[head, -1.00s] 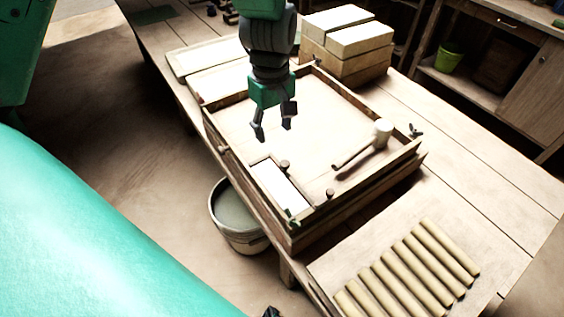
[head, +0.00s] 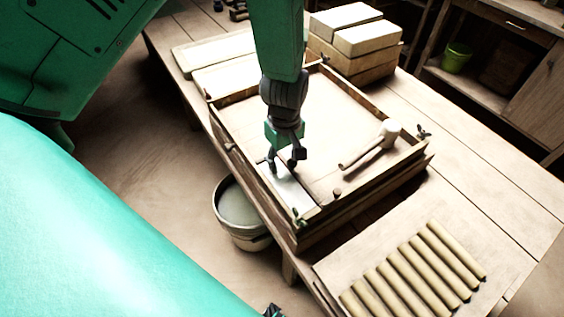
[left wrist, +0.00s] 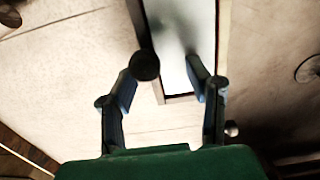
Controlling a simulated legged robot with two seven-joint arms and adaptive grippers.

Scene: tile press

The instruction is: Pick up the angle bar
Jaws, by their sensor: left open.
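The angle bar (head: 310,193) appears to be the thin wooden L-shaped piece edging a pale strip at the near left inside the shallow wooden tray (head: 384,172). Its corner is partly hidden by my left gripper (head: 282,168), which is open and low over it. In the left wrist view, the open fingers (left wrist: 165,78) straddle an end of the bar (left wrist: 178,99). A dark round knob (left wrist: 145,65) shows close to the left finger; contact cannot be told.
A wooden mallet (head: 375,145) lies in the tray, right of the gripper. A small peg (head: 336,192) stands nearby. Pale blocks (head: 365,38) are stacked behind. Several rods (head: 440,265) lie front right. A bucket (head: 238,205) stands below the table edge.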

